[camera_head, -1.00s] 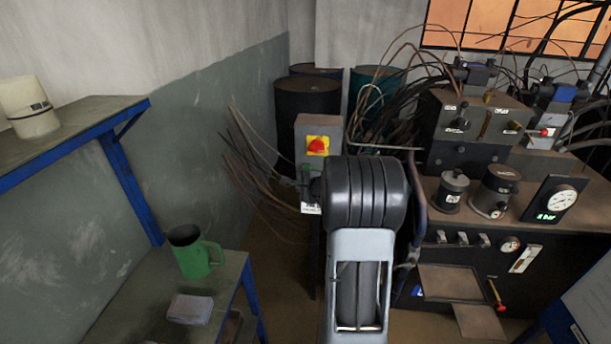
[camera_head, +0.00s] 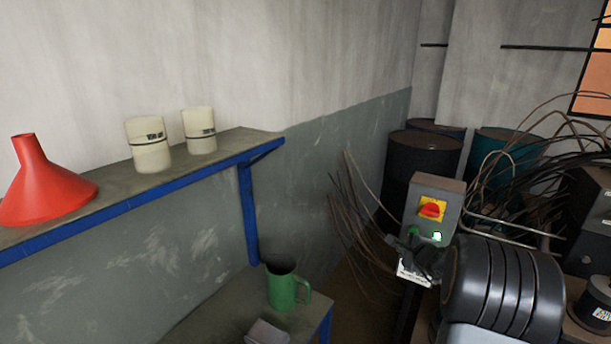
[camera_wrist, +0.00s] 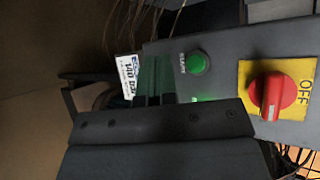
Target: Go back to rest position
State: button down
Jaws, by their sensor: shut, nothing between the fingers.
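My gripper (camera_head: 422,262) is shut and empty, close in front of the lower part of a grey control box (camera_head: 438,195). In the wrist view my gripper (camera_wrist: 155,78) shows dark fingers beside the box's front. The box has a red rotary switch (camera_head: 432,209) on a yellow plate and a green START button (camera_wrist: 197,62). A green glow shows on the box front. Whether my fingers touch the box cannot be told. My dark ribbed arm link fills the lower right of the head view.
Stiff wires (camera_head: 352,215) stick out left of the box, and dark drums (camera_head: 422,165) stand behind it. At left, a shelf (camera_head: 110,198) holds a red funnel (camera_head: 45,185) and two cream canisters. A green mug (camera_head: 284,289) stands on a lower bench.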

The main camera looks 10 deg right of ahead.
jog(key=s+a+f+n+g+y+p, duration=0.1)
jog(key=s+a+n+g+y, duration=0.3)
jog(key=a, duration=0.4)
jog(key=s+a+n+g+y, duration=0.2)
jog(key=s+a+n+g, duration=0.1)
jog(key=s+a+n, duration=0.45)
jog(key=s+a+r+n+g+h+p, duration=0.2)
jog(key=s+a+r+n+h+p, duration=0.2)
jog(key=s+a+r+n, duration=0.5)
jog(key=s+a+n+h, duration=0.1)
jog(key=s+n, duration=0.1)
jog(key=s, duration=0.1)
jog(key=shift+a+r, duration=0.15)
jog(key=shift+r, duration=0.05)
jog(key=shift+s, duration=0.1)
